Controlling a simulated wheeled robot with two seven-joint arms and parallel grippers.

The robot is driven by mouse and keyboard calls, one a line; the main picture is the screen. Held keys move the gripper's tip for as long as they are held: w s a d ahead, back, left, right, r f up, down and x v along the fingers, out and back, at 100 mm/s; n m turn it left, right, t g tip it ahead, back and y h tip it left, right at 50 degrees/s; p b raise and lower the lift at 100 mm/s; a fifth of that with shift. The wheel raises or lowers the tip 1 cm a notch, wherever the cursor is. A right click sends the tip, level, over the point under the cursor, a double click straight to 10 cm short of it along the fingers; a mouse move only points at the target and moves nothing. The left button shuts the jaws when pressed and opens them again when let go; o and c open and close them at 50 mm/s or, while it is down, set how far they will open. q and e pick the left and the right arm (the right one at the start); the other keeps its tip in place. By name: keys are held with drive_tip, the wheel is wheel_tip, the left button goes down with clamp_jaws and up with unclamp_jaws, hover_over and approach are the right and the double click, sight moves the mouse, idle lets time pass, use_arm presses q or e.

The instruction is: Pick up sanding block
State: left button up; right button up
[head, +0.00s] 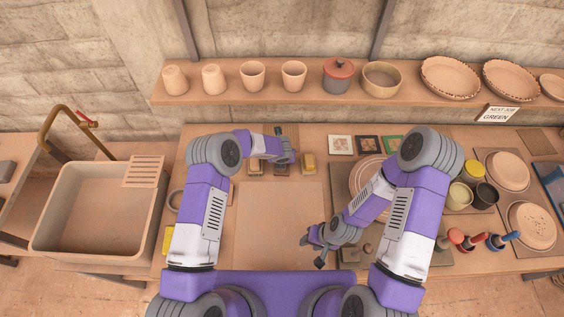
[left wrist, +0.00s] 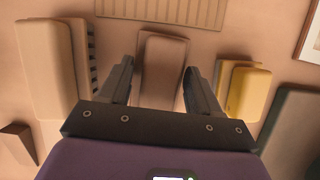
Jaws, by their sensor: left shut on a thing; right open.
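A brown block with rounded edges, which I take to be the sanding block (left wrist: 162,68), lies between the two fingers of my left gripper (left wrist: 160,85) in the left wrist view. The left gripper is shut on it. In the head view my left gripper (head: 286,158) is over the row of small blocks at the back of the table and hides most of this block. I cannot tell whether it is clear of the tabletop. My right gripper (head: 312,252) is open and empty above the front middle of the table.
A yellow-topped block (head: 308,163) stands close to the right of my left gripper, and a tan block with dark ridges (left wrist: 45,65) to its left. A bare board (head: 275,225) lies in front. Cups and bowls (head: 381,79) line the shelf (head: 220,97) above.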

use_arm(q)
drive_tip(key=shift+r+p, duration=0.3)
drive_tip(key=shift+p, duration=0.2)
use_arm(e)
drive_tip(key=shift+r, duration=0.45)
use_arm(q)
wheel_tip(320, 180, up, 9)
drive_tip(key=p, duration=0.4)
drive_tip(key=shift+p, duration=0.4)
use_arm(e)
wheel_tip(320, 180, up, 5)
drive_tip(key=shift+f, duration=0.1)
use_arm(q)
drive_tip(key=shift+r, duration=0.45)
